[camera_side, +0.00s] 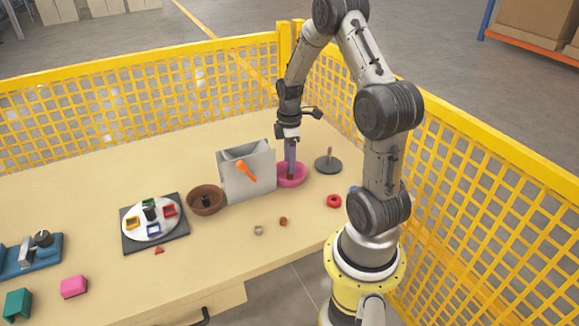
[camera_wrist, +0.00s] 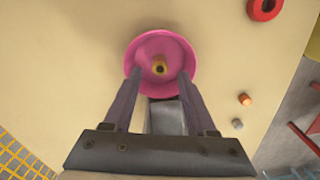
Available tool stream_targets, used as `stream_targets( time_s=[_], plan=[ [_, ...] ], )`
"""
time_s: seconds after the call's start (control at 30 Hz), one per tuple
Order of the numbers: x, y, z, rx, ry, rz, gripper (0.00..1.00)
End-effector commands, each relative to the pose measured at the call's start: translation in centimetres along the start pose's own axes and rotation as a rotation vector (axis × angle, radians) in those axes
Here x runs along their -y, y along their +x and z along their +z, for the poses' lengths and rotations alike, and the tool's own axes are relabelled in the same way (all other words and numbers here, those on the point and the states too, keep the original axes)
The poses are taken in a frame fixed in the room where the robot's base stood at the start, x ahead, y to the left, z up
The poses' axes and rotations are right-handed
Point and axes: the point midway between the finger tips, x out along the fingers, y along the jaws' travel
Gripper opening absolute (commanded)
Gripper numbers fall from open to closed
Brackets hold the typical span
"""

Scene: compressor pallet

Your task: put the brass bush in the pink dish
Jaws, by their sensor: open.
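The pink dish (camera_side: 297,180) stands on the table beside the grey bin, and it also shows in the wrist view (camera_wrist: 175,88). The brass bush (camera_wrist: 159,67) is a small brassy ring with a dark hole, seen inside the pink dish in the wrist view. My gripper (camera_wrist: 160,75) is open over the dish, its two fingers apart on the near side of the bush. In the side view my gripper (camera_side: 290,174) reaches down into the dish and hides the bush. I cannot tell whether the bush touches the dish floor.
A grey bin (camera_side: 236,186) with an orange item stands left of the dish, then a brown bowl (camera_side: 206,200). A dark disc with a peg (camera_side: 328,165) and a red ring (camera_side: 334,201) are to the right. Small nuts (camera_side: 259,230) lie in front.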

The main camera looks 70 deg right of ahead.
Motion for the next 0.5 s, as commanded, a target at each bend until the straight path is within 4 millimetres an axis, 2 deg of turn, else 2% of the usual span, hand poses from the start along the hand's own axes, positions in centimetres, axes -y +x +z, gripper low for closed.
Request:
stream_targets(
  time_s=[0.1,0.3,0.5],
  plan=[
    [-0.1,-2.7,0.0,-0.001,0.0,0.006,0.57],
    [-0.1,-6.5,0.0,-0.001,0.0,0.004,0.57],
    [0.0,-8.6,0.0,0.0,0.0,0.002,0.57]
  ],
)
